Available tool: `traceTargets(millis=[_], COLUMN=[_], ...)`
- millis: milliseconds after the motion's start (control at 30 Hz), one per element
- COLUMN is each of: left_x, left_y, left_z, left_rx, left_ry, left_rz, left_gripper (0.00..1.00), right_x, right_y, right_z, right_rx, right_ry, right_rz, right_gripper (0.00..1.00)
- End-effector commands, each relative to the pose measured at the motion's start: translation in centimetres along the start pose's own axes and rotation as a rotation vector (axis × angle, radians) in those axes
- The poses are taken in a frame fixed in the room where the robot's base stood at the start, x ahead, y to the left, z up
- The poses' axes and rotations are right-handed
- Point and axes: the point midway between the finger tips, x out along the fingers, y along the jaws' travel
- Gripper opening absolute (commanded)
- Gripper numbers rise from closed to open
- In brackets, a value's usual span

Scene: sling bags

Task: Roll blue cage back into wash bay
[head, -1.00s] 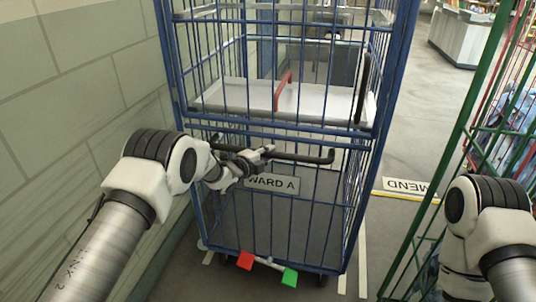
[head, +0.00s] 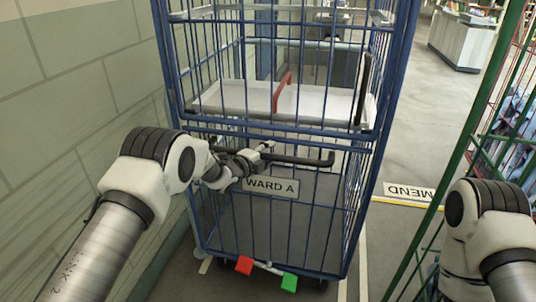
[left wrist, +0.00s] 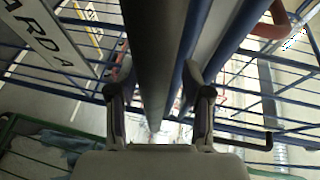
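The blue cage (head: 345,200) stands upright ahead, with a "WARD A" plate (head: 270,187) on its front and a dark horizontal handle bar (head: 300,160) above the plate. My left gripper (head: 262,152) is at the left part of this bar. In the left wrist view, its fingers (left wrist: 160,90) are spread, with a dark bar (left wrist: 153,40) running between them. Gaps seem to show beside the bar; firm contact cannot be made out. My right arm is at the lower right, with its gripper out of frame. The wash bay cannot be identified.
A block wall (head: 80,80) runs close along the cage's left side. A green cage (head: 455,160) stands at the right, near my right arm. Floor with a "MEND" marking (head: 408,192) lies open between the cages. A counter (head: 460,40) stands far back.

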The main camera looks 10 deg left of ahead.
Motion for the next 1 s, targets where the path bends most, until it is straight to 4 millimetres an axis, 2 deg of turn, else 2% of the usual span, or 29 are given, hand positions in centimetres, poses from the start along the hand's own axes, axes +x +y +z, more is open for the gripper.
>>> traceTargets(millis=[167,267,367,600,700,833,1000], left_x=[-0.2,-1.1,-2.9,-9.1,-10.8,-11.9,-12.0], left_y=[0.1,0.1,0.0,0.0,0.0,0.1,0.1], left_z=[0.0,0.1,0.1,0.1,0.1,0.0,-0.1], left_rx=[-0.001,-0.001,-0.003,-0.003,-0.002,0.000,0.001], left_ry=[0.000,0.000,-0.002,-0.002,-0.001,0.000,0.001], left_rz=[0.002,0.002,0.003,0.003,0.002,0.002,0.001], left_gripper=[0.49,0.49,0.49,0.49,0.49,0.49,0.49], right_x=[0.0,0.0,0.0,0.0,0.0,0.0,0.0], right_y=[0.0,0.0,0.0,0.0,0.0,0.0,0.0], right_z=[0.0,0.0,0.0,0.0,0.0,0.0,0.0], right_rx=[0.000,0.000,0.000,0.000,0.000,0.000,0.000], right_ry=[0.000,0.000,0.000,0.000,0.000,0.000,0.000], right_rz=[0.000,0.000,0.000,0.000,0.000,0.000,0.000], right_gripper=[0.56,0.56,0.56,0.56,0.56,0.56,0.56])
